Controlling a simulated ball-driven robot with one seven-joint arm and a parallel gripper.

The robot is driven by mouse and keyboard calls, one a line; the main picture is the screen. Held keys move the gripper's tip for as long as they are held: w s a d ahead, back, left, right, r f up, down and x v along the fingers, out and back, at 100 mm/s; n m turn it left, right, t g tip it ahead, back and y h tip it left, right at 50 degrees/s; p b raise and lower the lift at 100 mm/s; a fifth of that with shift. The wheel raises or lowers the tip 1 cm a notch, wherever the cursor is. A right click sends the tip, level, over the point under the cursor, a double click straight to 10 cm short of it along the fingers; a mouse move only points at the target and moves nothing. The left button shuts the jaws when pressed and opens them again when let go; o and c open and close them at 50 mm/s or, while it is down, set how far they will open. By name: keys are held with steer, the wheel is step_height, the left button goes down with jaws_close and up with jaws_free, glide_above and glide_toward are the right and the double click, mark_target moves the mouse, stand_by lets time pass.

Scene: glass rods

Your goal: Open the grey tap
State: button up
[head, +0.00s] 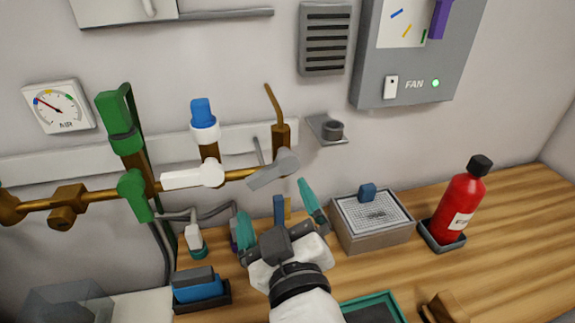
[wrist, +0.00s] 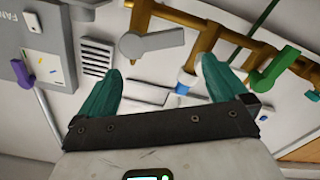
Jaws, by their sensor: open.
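The grey tap (head: 272,170) is at the right end of the brass pipe on the wall. Its lever slants down to the left from a round hub, roughly along the pipe. In the wrist view the grey tap (wrist: 152,43) is ahead, just beyond my fingertips and a little above the gap between them. My gripper (head: 279,212) is open and empty, its teal fingers spread wide below the tap in the head view. The fingers also show in the wrist view (wrist: 160,75). They appear apart from the tap.
A white tap (head: 193,177) and a green tap (head: 135,193) sit further left on the pipe. Below are a blue block (head: 198,285), a grey mesh-topped box (head: 372,222) and a red bottle (head: 460,205). A small wall holder (head: 328,128) is right of the grey tap.

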mark_target(272, 181)
steer(key=p+x, duration=0.1)
steer(key=x, duration=0.8)
steer(key=shift+w, duration=0.4)
steer(key=shift+c, duration=0.3)
steer(key=c, duration=1.2)
steer(key=shift+o, duration=0.2)
steer(key=shift+f, duration=0.1)
steer(key=n+p, duration=0.1)
steer(key=n, duration=0.1)
steer(key=f+n+p, duration=0.1)
steer(key=n, duration=0.1)
steer(key=d+n+p, duration=0.1)
steer(key=n, duration=0.1)
steer(key=shift+w+f, duration=0.1)
steer(key=shift+f, duration=0.25)
steer(key=n+p, duration=0.1)
steer(key=n, duration=0.1)
steer(key=d+f+n+p, duration=0.1)
steer(key=n, duration=0.1)
steer(key=n+p, duration=0.1)
steer(key=n, duration=0.1)
steer(key=shift+w+d+f+n, duration=0.15)
steer(key=shift+w+d+n, duration=0.1)
steer(key=shift+d+n, duration=0.1)
steer(key=shift+p, duration=0.3)
steer(key=o, duration=1.2)
steer(key=shift+d, duration=0.1)
